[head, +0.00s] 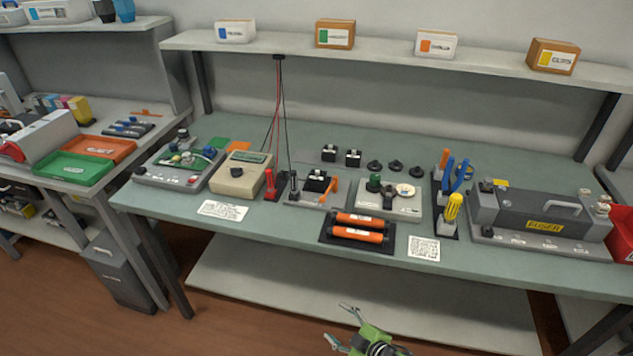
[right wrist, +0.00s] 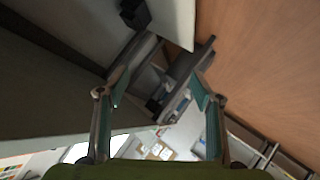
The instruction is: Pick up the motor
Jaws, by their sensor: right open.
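My right gripper (head: 341,325) shows at the bottom of the head view, in front of the bench and below its top. It is open, and nothing is between its fingers, which also spread apart in the right wrist view (right wrist: 160,98). No part is clearly recognisable as the motor. Two small black blocks with white marks (head: 329,153) (head: 353,158) stand at the back of the green bench top (head: 300,240). Another dark block (head: 317,180) sits on a grey fixture (head: 301,197) nearer the front. My right gripper is well apart from all of these. My left gripper is not in view.
Two orange rollers (head: 360,219) lie on a black tray at the bench front. A meter (head: 241,175) and tool holder (head: 447,218) stand on either side. A fuser unit (head: 541,221) fills the right. A shelf (head: 390,66) with boxes runs above.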

